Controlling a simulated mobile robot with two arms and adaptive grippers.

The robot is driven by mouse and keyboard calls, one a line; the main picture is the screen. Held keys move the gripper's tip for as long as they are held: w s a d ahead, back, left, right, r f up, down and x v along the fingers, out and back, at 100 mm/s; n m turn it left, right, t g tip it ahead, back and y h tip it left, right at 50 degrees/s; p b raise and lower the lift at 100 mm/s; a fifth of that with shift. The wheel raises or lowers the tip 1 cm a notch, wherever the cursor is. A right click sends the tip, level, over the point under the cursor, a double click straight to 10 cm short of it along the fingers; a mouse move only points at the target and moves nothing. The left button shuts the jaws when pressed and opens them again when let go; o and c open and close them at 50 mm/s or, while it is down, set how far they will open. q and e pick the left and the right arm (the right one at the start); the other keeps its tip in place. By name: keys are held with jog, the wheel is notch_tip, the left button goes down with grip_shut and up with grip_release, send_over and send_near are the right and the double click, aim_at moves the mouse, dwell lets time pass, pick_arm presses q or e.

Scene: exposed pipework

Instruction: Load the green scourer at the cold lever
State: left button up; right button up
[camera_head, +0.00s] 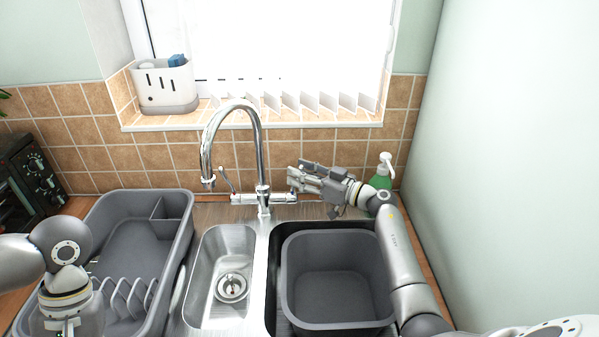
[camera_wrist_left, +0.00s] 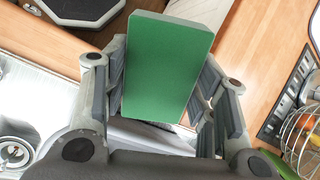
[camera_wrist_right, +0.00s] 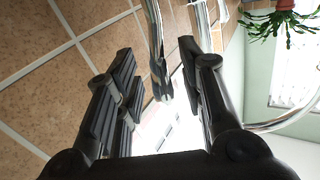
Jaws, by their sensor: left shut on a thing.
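In the head view my left wrist is at the lower left and the scourer is hidden. The chrome tap (camera_head: 262,150) stands behind the sinks, with a thin lever (camera_head: 228,182) on its left. My right gripper (camera_head: 294,178) is open beside the tap's right end. In the right wrist view a chrome lever-like part (camera_wrist_right: 160,80) shows between its open fingers. I cannot tell which lever is the cold one.
A grey basin (camera_head: 335,275) sits in the right sink. The small steel sink (camera_head: 225,275) is empty. A grey dish rack (camera_head: 140,240) stands at the left. A green soap bottle (camera_head: 381,178) stands behind my right arm. A white caddy (camera_head: 165,88) is on the sill.

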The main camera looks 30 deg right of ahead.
pick_arm(q)
jog(key=shift+s, duration=0.1)
pick_arm(e)
jog(key=shift+w+a, duration=0.2)
jog(key=shift+w, duration=0.1)
grip_shut()
